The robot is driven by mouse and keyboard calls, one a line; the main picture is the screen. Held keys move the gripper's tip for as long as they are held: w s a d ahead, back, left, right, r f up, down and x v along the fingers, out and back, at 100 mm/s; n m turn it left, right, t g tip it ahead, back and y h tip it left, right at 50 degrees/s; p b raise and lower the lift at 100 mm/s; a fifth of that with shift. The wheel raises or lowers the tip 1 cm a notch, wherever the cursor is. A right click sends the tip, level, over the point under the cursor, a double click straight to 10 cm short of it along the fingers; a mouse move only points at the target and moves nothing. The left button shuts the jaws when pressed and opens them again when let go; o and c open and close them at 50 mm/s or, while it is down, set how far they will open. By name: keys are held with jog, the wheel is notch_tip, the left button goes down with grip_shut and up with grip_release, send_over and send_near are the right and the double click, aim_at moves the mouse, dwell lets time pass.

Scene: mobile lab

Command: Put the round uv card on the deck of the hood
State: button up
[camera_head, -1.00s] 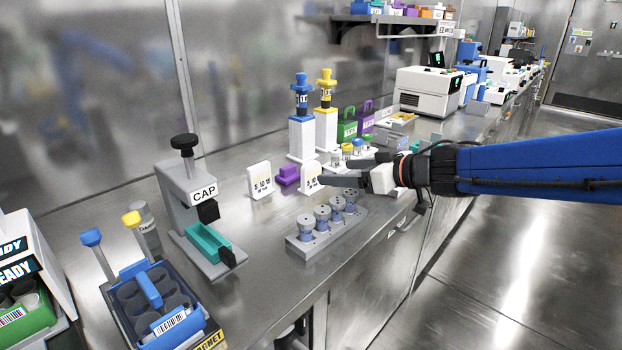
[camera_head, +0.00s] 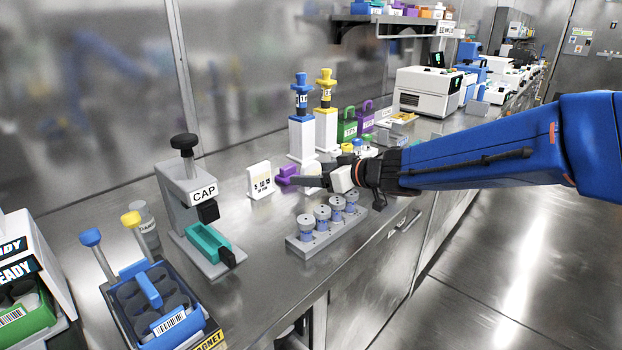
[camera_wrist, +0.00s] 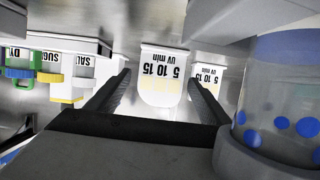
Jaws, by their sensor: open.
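The round uv card (camera_wrist: 162,78), white with "5 10 15 UV min", shows upside down in the wrist view, its curved edge toward me. My gripper (camera_wrist: 158,80) is open, with one dark finger on each side of the card; I cannot tell whether they touch it. I cannot make out the hood's deck.
A grey rack (camera_head: 328,237) of several lidded jars stands just in front of my gripper; a blue-dotted clear jar (camera_wrist: 285,110) is close in the wrist view.

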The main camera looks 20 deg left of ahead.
jog(key=shift+w+a+f, duration=0.2)
jog(key=shift+w+a, duration=0.05)
jog(key=shift+a, duration=0.25)
jog(key=c, duration=1.2)
jog(key=shift+r, duration=0.1)
